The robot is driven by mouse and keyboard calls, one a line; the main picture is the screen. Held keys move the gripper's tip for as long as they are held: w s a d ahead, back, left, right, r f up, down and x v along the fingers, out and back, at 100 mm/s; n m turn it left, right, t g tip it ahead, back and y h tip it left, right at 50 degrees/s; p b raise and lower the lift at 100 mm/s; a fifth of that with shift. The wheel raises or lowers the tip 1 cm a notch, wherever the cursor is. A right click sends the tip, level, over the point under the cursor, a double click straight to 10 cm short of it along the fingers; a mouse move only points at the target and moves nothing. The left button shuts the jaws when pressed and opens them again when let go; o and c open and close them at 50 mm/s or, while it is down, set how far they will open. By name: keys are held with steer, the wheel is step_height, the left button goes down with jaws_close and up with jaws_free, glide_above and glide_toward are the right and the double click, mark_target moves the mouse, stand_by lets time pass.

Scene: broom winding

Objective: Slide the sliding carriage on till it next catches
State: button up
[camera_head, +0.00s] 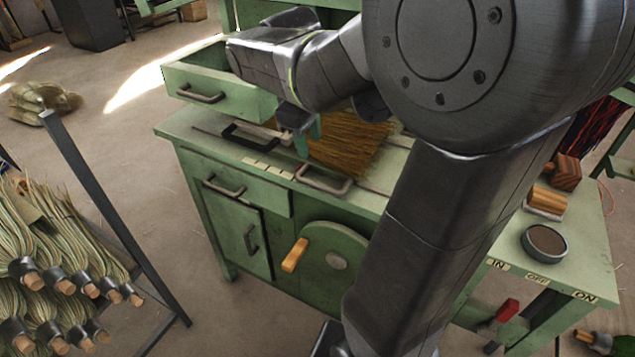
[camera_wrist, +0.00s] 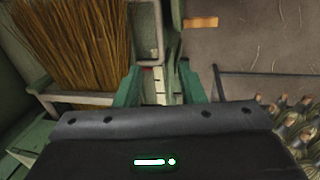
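My gripper (camera_head: 304,137) hangs low over the front of the green bench, beside the bristles. Its two green fingers stand apart in the wrist view (camera_wrist: 160,88), with a pale marked strip (camera_wrist: 157,92) showing between them and nothing clearly gripped. A grey U-shaped handle (camera_head: 325,181) lies at the bench's front edge, right of my gripper; it also shows in the wrist view (camera_wrist: 149,45), beyond the fingertips. It appears to belong to the sliding carriage, whose body I cannot make out clearly. Brown bristles (camera_head: 347,143) lie behind the handle. I cannot tell whether a finger touches the carriage.
A black handle (camera_head: 248,138) lies on the bench to the left. An open drawer (camera_head: 215,90) stands behind it. A crank with a wooden grip (camera_head: 295,254) is on the bench front. A round dark tin (camera_head: 544,243) sits right. Bundled brooms (camera_head: 55,270) fill a rack at left.

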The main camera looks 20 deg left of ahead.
mark_target(316, 183)
steer(key=f, duration=0.4)
steer(key=w+f, duration=0.1)
steer(key=f, duration=0.4)
steer(key=w+f+b, duration=0.1)
steer(key=f, duration=0.3)
steer(key=shift+w+d+f, duration=0.1)
steer(key=shift+w+f, duration=0.05)
steer(key=shift+w, duration=0.1)
jaws_close()
